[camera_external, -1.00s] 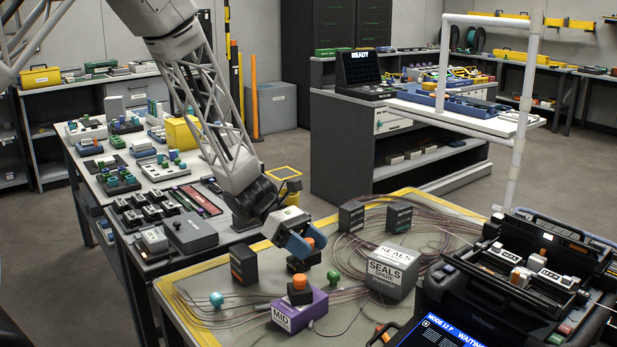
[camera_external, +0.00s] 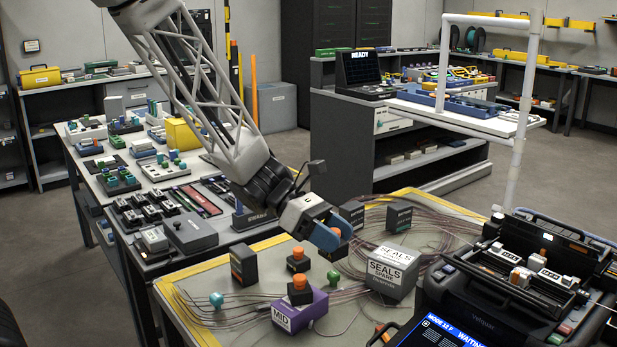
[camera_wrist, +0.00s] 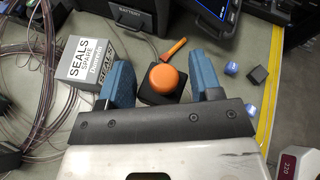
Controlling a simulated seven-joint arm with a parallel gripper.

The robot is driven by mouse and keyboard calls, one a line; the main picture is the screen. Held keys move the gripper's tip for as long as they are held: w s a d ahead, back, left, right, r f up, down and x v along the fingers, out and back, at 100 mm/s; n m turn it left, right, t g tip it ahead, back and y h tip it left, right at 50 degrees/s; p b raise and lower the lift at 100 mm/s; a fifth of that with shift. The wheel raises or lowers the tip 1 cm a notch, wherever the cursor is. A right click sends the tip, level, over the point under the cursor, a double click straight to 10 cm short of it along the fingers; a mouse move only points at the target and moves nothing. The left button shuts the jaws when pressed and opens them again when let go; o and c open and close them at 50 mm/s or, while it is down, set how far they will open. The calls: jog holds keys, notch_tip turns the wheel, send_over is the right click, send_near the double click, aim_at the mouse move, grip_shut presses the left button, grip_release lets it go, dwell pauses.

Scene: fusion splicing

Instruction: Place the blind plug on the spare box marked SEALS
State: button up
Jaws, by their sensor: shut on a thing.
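My gripper (camera_external: 326,236) has blue fingers and is shut on a black block with a round orange knob, the blind plug (camera_wrist: 165,80). The grey spare box marked SEALS (camera_external: 391,275) stands on the mat, below and right of my gripper. It also shows at left in the wrist view (camera_wrist: 85,62). My gripper is above the mat, apart from the box.
A similar orange-topped black block (camera_external: 298,262) stands left of my gripper; another (camera_external: 300,290) sits on the purple MID box (camera_external: 312,308). Dark boxes (camera_external: 397,219) stand behind the SEALS box. Loose thin cables (camera_external: 350,285) surround it. The black splicer (camera_external: 480,295) is at right.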

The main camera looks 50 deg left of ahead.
aim_at(395, 254)
dwell(0.3)
jog(key=w, duration=0.5)
jog(key=w+d+f, duration=0.1)
jog(key=w, duration=1)
jog(key=shift+d+f, duration=0.25)
jog(key=shift+d, duration=0.15)
jog(key=shift+f, duration=1.75)
jog(key=shift+f, duration=0.2)
jog(key=o, duration=0.9)
jog(key=shift+r, duration=0.2)
